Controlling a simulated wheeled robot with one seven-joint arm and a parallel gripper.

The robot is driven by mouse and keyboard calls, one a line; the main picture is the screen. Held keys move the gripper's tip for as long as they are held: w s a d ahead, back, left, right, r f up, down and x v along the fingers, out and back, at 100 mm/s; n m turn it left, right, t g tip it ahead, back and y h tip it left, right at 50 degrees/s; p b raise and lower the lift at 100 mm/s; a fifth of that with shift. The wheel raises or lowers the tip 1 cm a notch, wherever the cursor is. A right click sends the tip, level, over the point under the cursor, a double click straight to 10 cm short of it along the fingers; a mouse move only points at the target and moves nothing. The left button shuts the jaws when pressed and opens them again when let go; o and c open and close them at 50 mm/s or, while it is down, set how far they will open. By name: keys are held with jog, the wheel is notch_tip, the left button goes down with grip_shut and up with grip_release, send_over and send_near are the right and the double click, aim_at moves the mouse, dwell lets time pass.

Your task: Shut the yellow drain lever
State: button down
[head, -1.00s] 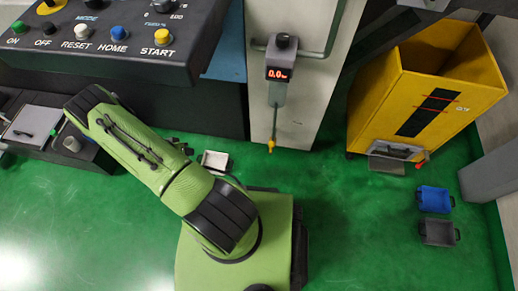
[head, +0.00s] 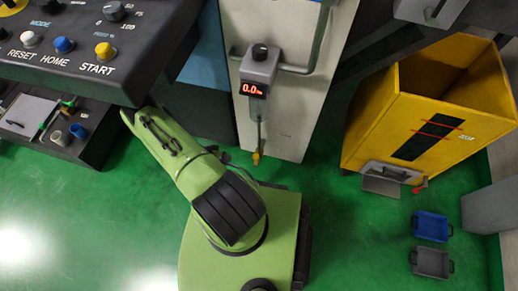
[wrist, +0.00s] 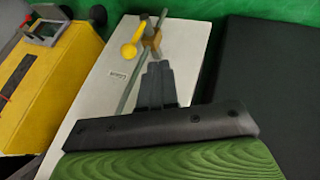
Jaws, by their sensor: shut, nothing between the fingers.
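The yellow drain lever (head: 256,158) is at the lower end of a thin pipe below a meter with a red display (head: 257,83). In the wrist view its round yellow end (wrist: 129,52) and stem show beside a brass valve body (wrist: 151,40) on the pipe. My gripper (wrist: 157,68) is shut and empty. Its dark fingertips point at the valve and appear just short of it, with the lever end to their upper left; whether they touch cannot be told. My gripper is hidden in the head view.
A pale panel (head: 285,125) stands behind the pipe. A yellow bin (head: 380,130) is to its right, with blue (head: 431,226) and grey (head: 432,262) trays on the floor. A dark control console (head: 130,75) overhangs at upper left. Green floor is open at lower left.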

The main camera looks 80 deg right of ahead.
aim_at(257, 158)
jog(key=s+d+f+b, duration=0.4)
jog(key=s+f, duration=0.4)
jog(key=shift+d+b, duration=0.25)
jog(key=shift+b, duration=0.05)
jog(key=shift+s+r, duration=0.1)
jog(key=shift+s, duration=0.05)
dwell(0.3)
